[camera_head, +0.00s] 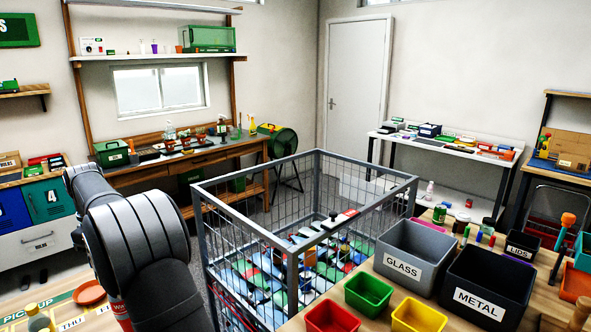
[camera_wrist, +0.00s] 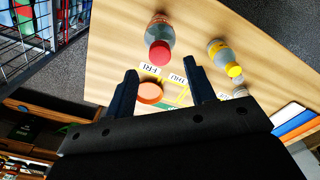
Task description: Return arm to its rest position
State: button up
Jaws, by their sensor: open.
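My gripper (camera_wrist: 160,66) is open in the wrist view, its two dark fingers apart with nothing held between them. It hangs over a wooden table (camera_wrist: 120,35). An orange disc (camera_wrist: 150,93) shows between the fingers, apart from them as far as I can tell. In the head view my arm's dark links fill the lower left, and the gripper itself is hidden.
A wire cage (camera_head: 290,245) with colourful contents stands right of my arm. The GLASS bin (camera_head: 403,266), METAL bin (camera_head: 479,296), green bin (camera_head: 368,293), yellow bin (camera_head: 418,315) and red bin (camera_head: 331,318) sit at the right. The pick-up table (camera_head: 30,301) is at lower left.

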notch_tip(320, 180, down, 6)
jog(key=shift+r, duration=0.2)
notch_tip(320, 180, up, 4)
jog(key=shift+f, duration=0.15)
jog(key=w+d+r, duration=0.3)
jog(key=d+r, duration=0.4)
jog(key=d, duration=0.4)
jog(key=w+a+f, duration=0.8)
jog(key=s+a+f, duration=0.2)
jog(key=a+f, duration=0.4)
jog(key=a, duration=0.4)
jog(key=shift+s+a+f, duration=0.15)
jog(key=shift+a+f, duration=0.2)
